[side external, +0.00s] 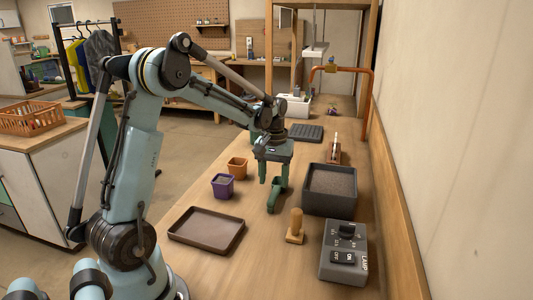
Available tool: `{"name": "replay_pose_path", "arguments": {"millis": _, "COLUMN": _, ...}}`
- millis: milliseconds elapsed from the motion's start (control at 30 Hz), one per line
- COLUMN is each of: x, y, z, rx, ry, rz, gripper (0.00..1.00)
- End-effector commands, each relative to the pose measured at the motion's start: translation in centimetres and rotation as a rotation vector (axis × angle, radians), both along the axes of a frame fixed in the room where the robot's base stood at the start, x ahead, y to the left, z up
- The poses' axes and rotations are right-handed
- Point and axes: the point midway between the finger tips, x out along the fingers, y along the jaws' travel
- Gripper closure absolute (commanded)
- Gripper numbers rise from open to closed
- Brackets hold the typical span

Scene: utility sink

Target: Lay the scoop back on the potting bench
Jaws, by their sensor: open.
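The wooden potting bench (258,238) runs from the front toward the back along the right wall. My gripper (268,195) is open over the middle of the bench, with its two green fingers pointing down and apart. It is right of the purple pot and left of the dark soil box. I cannot make out a scoop for certain in this view. The gap between the fingers shows no clearly held thing. Whether the fingertips touch the bench is hard to tell.
A purple pot (222,187), an orange pot (237,168) and a brown tray (207,231) stand left. A soil box (330,205), wooden peg (296,222) and grey switch box (343,258) stand right. A black ridged tray (306,133) lies behind. The front middle is clear.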

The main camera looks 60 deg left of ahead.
Motion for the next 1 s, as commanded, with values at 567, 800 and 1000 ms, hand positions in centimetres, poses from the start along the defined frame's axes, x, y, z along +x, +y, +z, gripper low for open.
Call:
{"name": "replay_pose_path", "arguments": {"millis": 567, "x": -0.1, "y": -0.9, "z": 6.3, "rx": 0.009, "ry": -0.020, "rz": -0.030, "gripper": 0.45}}
{"name": "replay_pose_path", "arguments": {"millis": 800, "x": -1.7, "y": -6.6, "z": 8.3, "rx": 0.076, "ry": -0.162, "rz": -0.223, "gripper": 0.45}}
{"name": "replay_pose_path", "arguments": {"millis": 1000, "x": -4.0, "y": -11.6, "z": 8.9, "rx": 0.140, "ry": -0.312, "rz": -0.414, "gripper": 0.45}}
